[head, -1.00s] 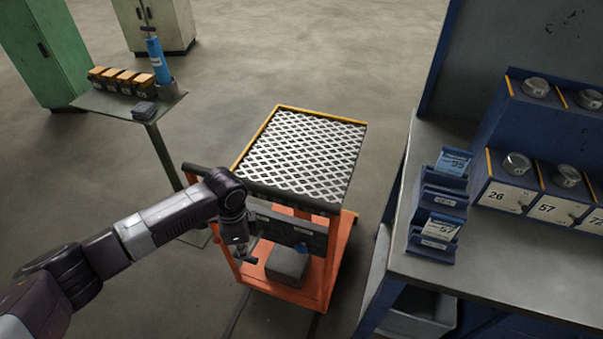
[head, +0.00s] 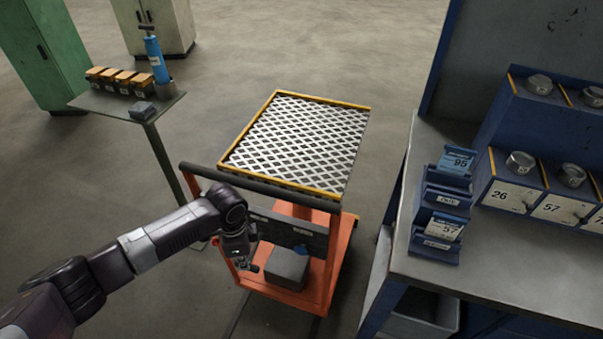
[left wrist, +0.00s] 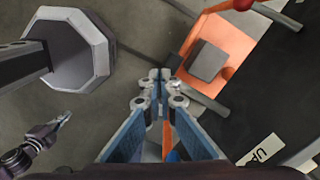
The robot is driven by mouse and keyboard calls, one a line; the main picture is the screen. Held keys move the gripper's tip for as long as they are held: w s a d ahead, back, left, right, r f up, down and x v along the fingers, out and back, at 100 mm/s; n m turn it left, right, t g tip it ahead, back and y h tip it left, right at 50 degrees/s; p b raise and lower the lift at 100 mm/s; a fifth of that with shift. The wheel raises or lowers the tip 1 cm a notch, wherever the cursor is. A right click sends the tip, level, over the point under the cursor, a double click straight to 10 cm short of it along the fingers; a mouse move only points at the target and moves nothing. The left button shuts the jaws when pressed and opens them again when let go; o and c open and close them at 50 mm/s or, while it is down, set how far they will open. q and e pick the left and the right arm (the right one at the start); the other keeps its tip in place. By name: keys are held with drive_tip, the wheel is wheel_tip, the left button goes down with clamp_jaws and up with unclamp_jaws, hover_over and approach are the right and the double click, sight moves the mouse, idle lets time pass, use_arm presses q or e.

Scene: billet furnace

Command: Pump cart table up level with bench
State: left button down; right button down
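The orange cart (head: 330,270) stands left of the bench (head: 480,285). Its table (head: 228,161) has a silver mesh top and yellow rim. The front rim shows above the black push bar (head: 265,187). Whether the table is level with the bench is hard to judge from this angle. My left gripper (head: 252,267) points down at the cart's near side, below the push bar. In the left wrist view its fingertips (left wrist: 160,80) are together, with nothing clear between them. A red knob (left wrist: 243,4) and an "UP" label (left wrist: 262,150) show there.
A grey block (head: 287,267) sits on the cart's lower deck. A small stand (head: 95,101) at left holds orange-topped blocks and a blue cylinder (head: 157,60). Blue card holders (head: 437,240) and numbered bins (head: 510,197) stand on the bench. Floor behind the cart is open.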

use_arm(q)
wheel_tip(320, 180, up, 8)
drive_tip(key=p, duration=0.7)
drive_tip(key=shift+w+p, duration=0.35)
drive_tip(key=shift+p, duration=0.05)
drive_tip(key=shift+d+r, duration=0.1)
wheel_tip(320, 180, down, 8)
drive_tip(key=s+b, duration=0.1)
drive_tip(key=b, duration=0.3)
drive_tip(key=shift+f, duration=0.25)
idle(0.6)
drive_tip(key=shift+a, duration=0.2)
wheel_tip(320, 180, up, 8)
drive_tip(key=p, duration=0.7)
drive_tip(key=shift+w+r, duration=0.25)
drive_tip(key=shift+w, duration=0.15)
drive_tip(key=shift+d, duration=0.1)
